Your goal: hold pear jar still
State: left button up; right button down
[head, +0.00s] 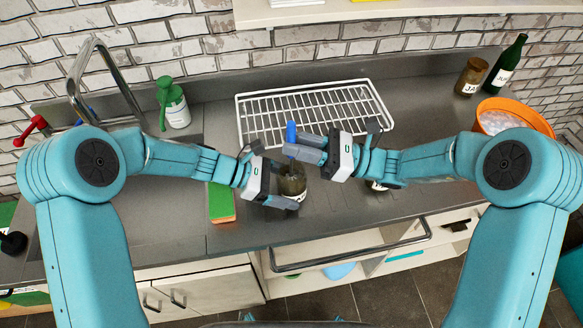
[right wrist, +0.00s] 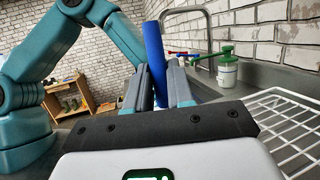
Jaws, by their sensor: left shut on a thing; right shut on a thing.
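A dark glass jar (head: 293,186) stands on the grey counter in the head view, near its front edge. It appears to be the pear jar, but its pale label is too small to read. My left gripper (head: 277,186) is shut on the jar from the left, low on its side. My right gripper (head: 297,150) is above the jar, shut on a blue stick-like handle (head: 291,131). The handle stands nearly upright; its lower end is hidden by the fingers. In the right wrist view the blue handle (right wrist: 154,60) rises between the dark fingers.
A white wire rack (head: 330,101) lies behind the jar. A green and orange sponge (head: 221,204) lies left. A green-topped bottle (head: 176,108) stands by the tap. A brown jar (head: 471,77), green bottle (head: 508,63) and orange bowl (head: 530,113) are at the right.

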jog(key=shift+w+a+f, duration=0.1)
jog(key=shift+w+a, duration=0.1)
jog(key=shift+a, duration=0.2)
jog(key=shift+w+d, duration=0.45)
jog(key=shift+d, duration=0.25)
dwell(1.6)
